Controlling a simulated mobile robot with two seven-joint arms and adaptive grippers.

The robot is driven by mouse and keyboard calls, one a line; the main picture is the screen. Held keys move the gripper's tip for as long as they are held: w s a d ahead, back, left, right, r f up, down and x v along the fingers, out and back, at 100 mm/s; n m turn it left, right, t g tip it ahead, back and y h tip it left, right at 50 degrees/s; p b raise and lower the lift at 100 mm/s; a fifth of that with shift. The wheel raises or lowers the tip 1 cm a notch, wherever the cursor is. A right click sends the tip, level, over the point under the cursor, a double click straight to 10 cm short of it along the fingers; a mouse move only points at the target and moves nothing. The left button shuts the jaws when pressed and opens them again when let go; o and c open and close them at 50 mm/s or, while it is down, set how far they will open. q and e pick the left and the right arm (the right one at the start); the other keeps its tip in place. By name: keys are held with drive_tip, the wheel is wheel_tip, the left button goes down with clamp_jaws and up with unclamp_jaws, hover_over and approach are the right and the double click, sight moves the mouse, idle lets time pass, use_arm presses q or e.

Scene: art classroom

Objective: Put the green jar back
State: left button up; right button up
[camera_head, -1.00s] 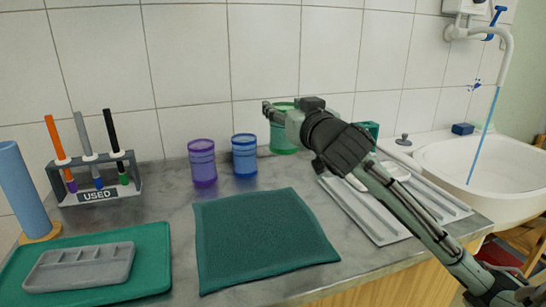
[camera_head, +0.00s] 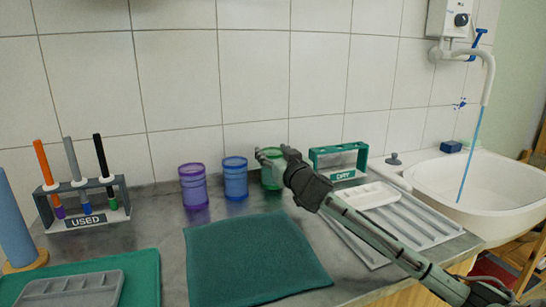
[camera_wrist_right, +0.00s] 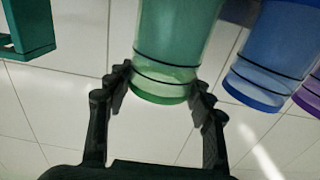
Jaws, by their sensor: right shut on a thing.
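The green jar (camera_head: 270,172) stands upright on the counter by the wall, at the right end of a row with the blue jar (camera_head: 235,178) and the purple jar (camera_head: 193,186). My right gripper (camera_head: 274,156) is shut on the green jar near its top and hides part of it. In the right wrist view the green jar (camera_wrist_right: 174,50) sits between the two fingers (camera_wrist_right: 160,92), with the blue jar (camera_wrist_right: 274,50) beside it. Whether its base touches the counter is hard to tell. My left gripper is in neither view.
A green "DRY" rack (camera_head: 340,176) stands just right of the jar. A ribbed drainer (camera_head: 425,222) with a white palette (camera_head: 368,195) lies before the sink (camera_head: 490,185). A dark green cloth (camera_head: 250,258) lies in front. The "USED" rack (camera_head: 85,222) holds brushes at left.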

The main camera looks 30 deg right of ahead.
drive_tip(key=shift+f, duration=0.4)
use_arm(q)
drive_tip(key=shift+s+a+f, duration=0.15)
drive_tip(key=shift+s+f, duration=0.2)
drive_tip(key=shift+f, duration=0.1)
use_arm(e)
drive_tip(key=shift+f, duration=0.1)
drive_tip(key=o, duration=1)
drive_tip(key=shift+f, duration=0.1)
drive_tip(key=shift+c, duration=0.2)
drive_tip(key=o, duration=0.4)
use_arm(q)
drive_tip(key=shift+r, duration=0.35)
